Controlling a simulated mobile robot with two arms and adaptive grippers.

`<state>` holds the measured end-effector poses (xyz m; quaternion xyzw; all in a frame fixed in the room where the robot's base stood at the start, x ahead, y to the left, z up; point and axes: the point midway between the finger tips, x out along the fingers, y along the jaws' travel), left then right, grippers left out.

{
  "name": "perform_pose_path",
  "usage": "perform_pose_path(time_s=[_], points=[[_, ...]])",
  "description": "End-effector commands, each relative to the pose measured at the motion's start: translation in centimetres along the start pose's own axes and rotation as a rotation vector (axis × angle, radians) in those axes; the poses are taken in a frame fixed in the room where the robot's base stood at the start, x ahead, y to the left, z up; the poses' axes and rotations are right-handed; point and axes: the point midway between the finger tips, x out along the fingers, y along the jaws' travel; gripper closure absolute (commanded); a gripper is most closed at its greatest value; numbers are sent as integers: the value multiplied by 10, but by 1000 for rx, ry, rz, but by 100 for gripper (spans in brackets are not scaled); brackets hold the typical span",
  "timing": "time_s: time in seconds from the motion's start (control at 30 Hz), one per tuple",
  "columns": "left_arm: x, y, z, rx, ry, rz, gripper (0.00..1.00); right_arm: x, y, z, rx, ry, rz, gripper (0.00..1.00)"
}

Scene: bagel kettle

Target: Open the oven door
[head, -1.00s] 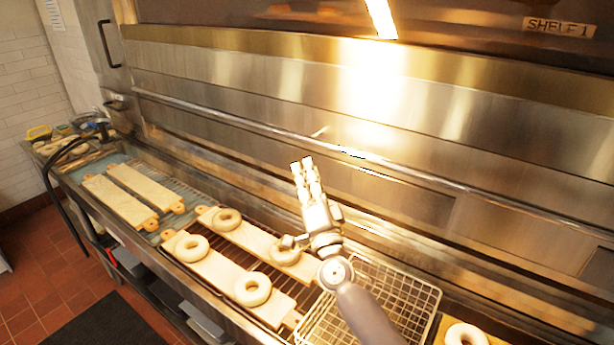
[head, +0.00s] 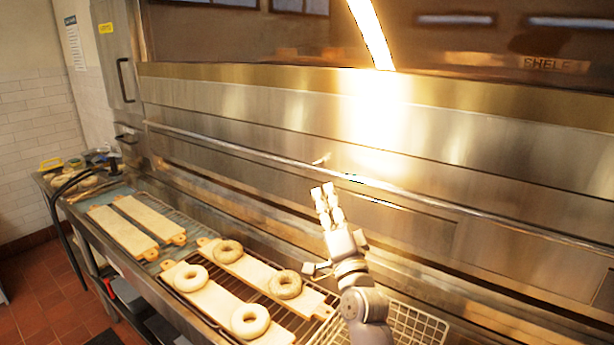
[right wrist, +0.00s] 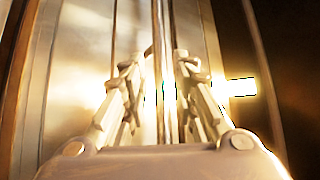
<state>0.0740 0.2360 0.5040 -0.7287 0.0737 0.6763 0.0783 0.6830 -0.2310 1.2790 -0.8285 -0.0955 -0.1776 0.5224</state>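The oven front (head: 260,110) is a wide stainless steel face. A long horizontal bar handle (head: 240,152) runs across it. I cannot tell whether the fingers touch the bar. My left gripper is not in view.
A counter in front of the oven holds a rack with bagels on boards (head: 205,298), two empty boards (head: 125,232) and a wire basket (head: 415,325) beside my right arm. A black hose (head: 62,225) hangs at the left. A bright lamp (head: 372,35) shines above.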

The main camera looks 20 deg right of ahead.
Motion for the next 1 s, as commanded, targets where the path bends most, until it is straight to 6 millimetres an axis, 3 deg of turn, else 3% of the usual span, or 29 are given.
perform_pose_path(time_s=[0.17, 0.37, 0.6, 1.0], points=[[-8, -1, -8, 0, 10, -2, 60, 17, -2, -2, -1, 1, 1, 74], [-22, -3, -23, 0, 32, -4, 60, 52, -3, -3, -2, 0, 2, 74], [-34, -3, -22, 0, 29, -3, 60, 88, -2, -2, -2, 0, 1, 74], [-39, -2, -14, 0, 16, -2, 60, 108, 0, -1, -2, 1, 0, 74]])
